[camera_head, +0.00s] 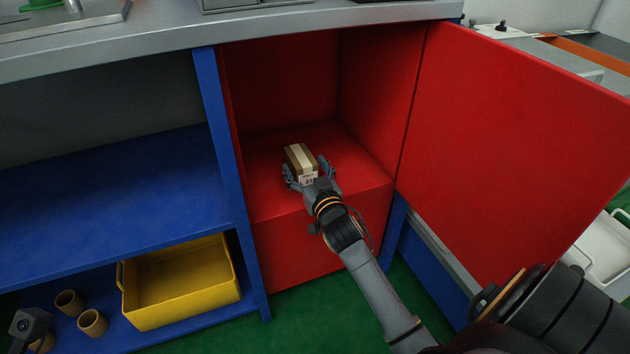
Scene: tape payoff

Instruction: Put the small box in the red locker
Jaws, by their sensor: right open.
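The small brown box (300,159) with a pale tape strip and a label rests on the floor of the red locker (262,184), near its front. The locker's red door (515,140) stands wide open to the right. My right gripper (308,172) reaches in from the front, with its open fingers on either side of the box's near end. Whether the fingers touch the box is too small to tell. My left gripper does not show clearly; only a dark grey part shows at the lower left corner.
A blue shelf (110,205) is left of the locker. Below it are a yellow bin (185,285) and brown cups (92,322). A grey worktop (150,38) runs above. The locker's back and right side are clear. Green floor (300,318) lies in front.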

